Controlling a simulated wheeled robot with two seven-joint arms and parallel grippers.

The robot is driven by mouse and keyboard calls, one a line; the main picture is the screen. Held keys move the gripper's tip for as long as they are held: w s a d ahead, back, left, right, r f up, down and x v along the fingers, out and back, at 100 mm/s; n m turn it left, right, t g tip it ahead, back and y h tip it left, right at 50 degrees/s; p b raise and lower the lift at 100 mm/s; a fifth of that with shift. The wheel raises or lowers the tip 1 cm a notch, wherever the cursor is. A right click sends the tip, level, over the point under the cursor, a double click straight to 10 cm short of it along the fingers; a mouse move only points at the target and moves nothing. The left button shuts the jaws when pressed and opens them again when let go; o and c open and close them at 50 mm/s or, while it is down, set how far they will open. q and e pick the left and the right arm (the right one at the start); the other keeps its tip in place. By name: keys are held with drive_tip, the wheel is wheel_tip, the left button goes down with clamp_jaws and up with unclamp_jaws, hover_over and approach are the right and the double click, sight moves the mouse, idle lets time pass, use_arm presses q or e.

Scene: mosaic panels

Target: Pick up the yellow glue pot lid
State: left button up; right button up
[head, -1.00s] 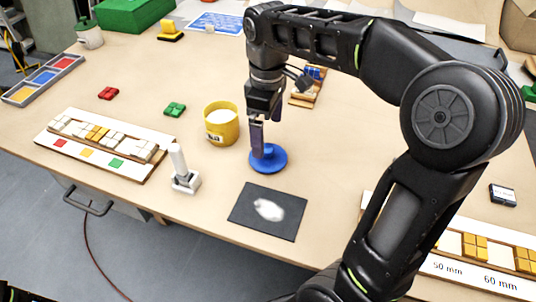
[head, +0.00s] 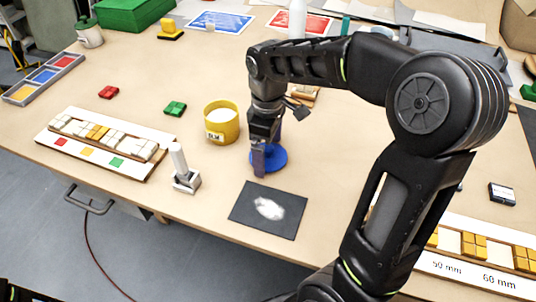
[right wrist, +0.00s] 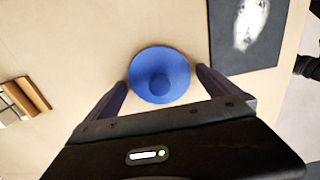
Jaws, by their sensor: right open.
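The yellow glue pot (head: 221,127) stands open on the table with white contents. A round blue lid with a raised knob lies flat to its right in the head view (head: 279,158). In the right wrist view the same blue lid (right wrist: 150,62) lies between the fingers. My right gripper (head: 264,162) is open over the lid, pointing down, and partly hides it in the head view. In the wrist view the fingertips (right wrist: 162,80) are on either side of the lid, with nothing held. My left gripper is not in view.
A dark plate with a white patch (head: 269,208) lies in front of the lid. A white-handled stamp (head: 182,170) stands to the left. A green piece (head: 175,108) and a red piece (head: 108,92) lie farther left. A tile board (head: 105,140) is at the left edge.

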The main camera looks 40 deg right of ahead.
sight(268, 148)
drive_tip(key=shift+c, duration=0.3)
drive_tip(key=c, duration=1.1)
wheel_tip(268, 148, up, 10)
drive_tip(key=shift+r, duration=0.1)
idle(0.4)
idle(0.6)
